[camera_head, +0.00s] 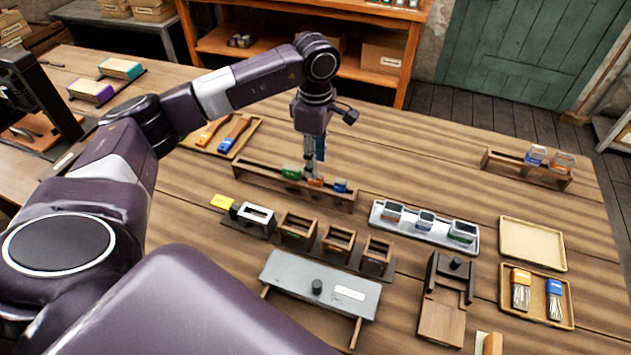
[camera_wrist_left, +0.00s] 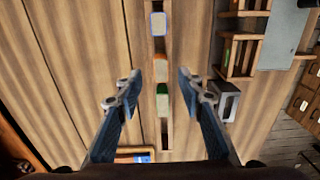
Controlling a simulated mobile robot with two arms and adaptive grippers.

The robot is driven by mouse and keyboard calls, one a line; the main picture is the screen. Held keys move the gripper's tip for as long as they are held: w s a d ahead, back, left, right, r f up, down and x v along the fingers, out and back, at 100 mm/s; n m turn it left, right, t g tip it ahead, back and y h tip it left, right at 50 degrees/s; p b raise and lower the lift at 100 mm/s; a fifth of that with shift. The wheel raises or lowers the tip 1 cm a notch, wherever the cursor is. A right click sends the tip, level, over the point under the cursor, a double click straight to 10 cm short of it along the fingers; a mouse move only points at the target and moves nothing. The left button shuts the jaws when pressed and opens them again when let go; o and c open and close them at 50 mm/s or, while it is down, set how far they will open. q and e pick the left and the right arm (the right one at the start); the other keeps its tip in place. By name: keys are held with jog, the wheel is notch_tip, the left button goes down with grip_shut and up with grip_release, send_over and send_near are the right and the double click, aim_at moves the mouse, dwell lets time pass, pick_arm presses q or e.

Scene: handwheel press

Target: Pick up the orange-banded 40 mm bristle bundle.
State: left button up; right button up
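A long wooden rack (camera_head: 262,184) holds a row of small colour-banded bundles: green (camera_head: 290,172), orange (camera_head: 315,182) and blue (camera_head: 340,186). The orange-banded bundle (camera_wrist_left: 161,71) sits between the blue one (camera_wrist_left: 158,24) and the green one (camera_wrist_left: 162,100) in the left wrist view. My left gripper (camera_head: 314,168) points down over the rack at the orange-banded bundle. Its two fingers (camera_wrist_left: 158,80) are wide apart, one each side of the rack, with nothing held. In the head view the fingers partly hide the bundle. My right gripper is not in view.
A tray (camera_head: 508,306) at the right holds orange- and blue-topped pieces with bristles; an empty tray (camera_head: 533,244) lies behind it. Wooden holders (camera_head: 298,229), a grey plate (camera_head: 320,285) and a white tray of containers (camera_head: 408,233) stand in front of the rack.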

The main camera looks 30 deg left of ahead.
aim_at(316, 186)
pick_arm(q)
notch_tip(316, 186, down, 4)
jog(key=shift+s+r+p, duration=0.1)
jog(key=shift+r+p, duration=0.15)
jog(key=shift+p, duration=0.55)
jog(key=shift+f, duration=0.45)
jog(key=shift+c, duration=0.3)
grip_shut()
